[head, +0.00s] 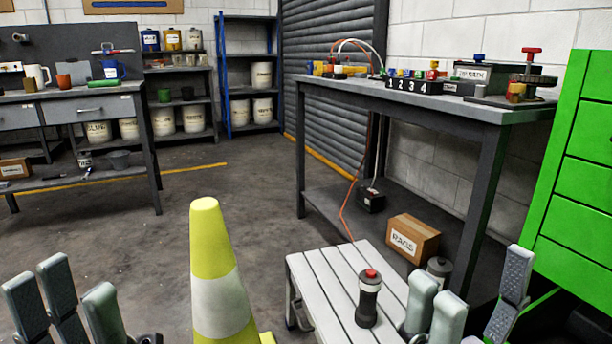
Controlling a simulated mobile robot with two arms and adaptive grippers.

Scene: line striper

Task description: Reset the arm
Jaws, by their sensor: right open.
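My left gripper (72,292) is at the lower left corner, its grey fingers pointing up and standing apart. I see nothing between them. My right gripper (470,292) is at the lower right, open, with a clear gap between its fingers and nothing held. Its fingers show just right of a dark cylinder with a red top (368,298), which stands upright on a white slatted stool (325,268). I cannot tell whether they touch the stool. The lower parts of both grippers are cut off by the picture's edge.
A yellow-and-white cone (215,270) stands between my grippers. A grey workbench (430,98) with small items stands behind the stool, a RAGS box (412,240) on its lower shelf. A green drawer cabinet (575,215) is close on the right. The floor at centre left is clear.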

